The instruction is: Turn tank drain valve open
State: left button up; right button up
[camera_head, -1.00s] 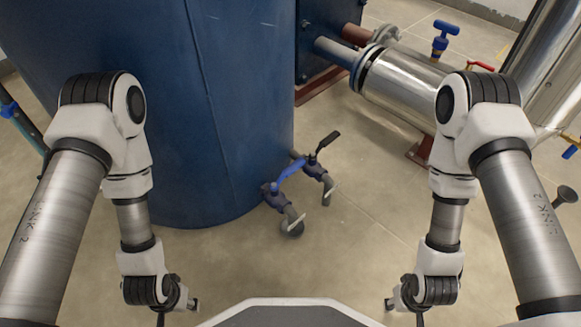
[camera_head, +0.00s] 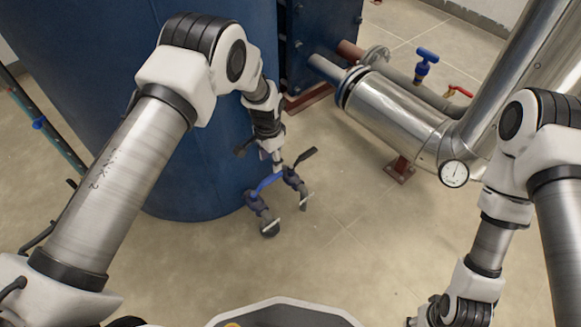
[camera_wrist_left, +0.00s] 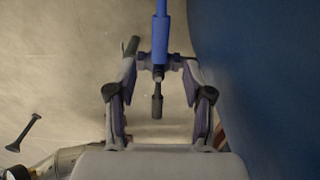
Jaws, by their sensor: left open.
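I cannot tell by a label which is the drain valve. My right gripper (camera_head: 415,320) is at the bottom right, mostly cut off, far from the valves.
The tank wall is close beside my left gripper. A shiny metal pipe (camera_head: 400,115) with a gauge (camera_head: 453,173) stands to the right. A blue valve handle (camera_head: 427,55) and a red one (camera_head: 460,91) are further back. The floor in front of the valves is clear.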

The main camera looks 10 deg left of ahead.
aim_at(273, 176)
pick_arm(q)
jog(key=shift+w+d+f, duration=0.1)
jog(key=shift+w+d, duration=0.1)
notch_tip(273, 176, down, 7)
jog(key=b, duration=0.4)
jog(key=shift+f, duration=0.2)
jog(key=shift+r, duration=0.1)
grip_shut()
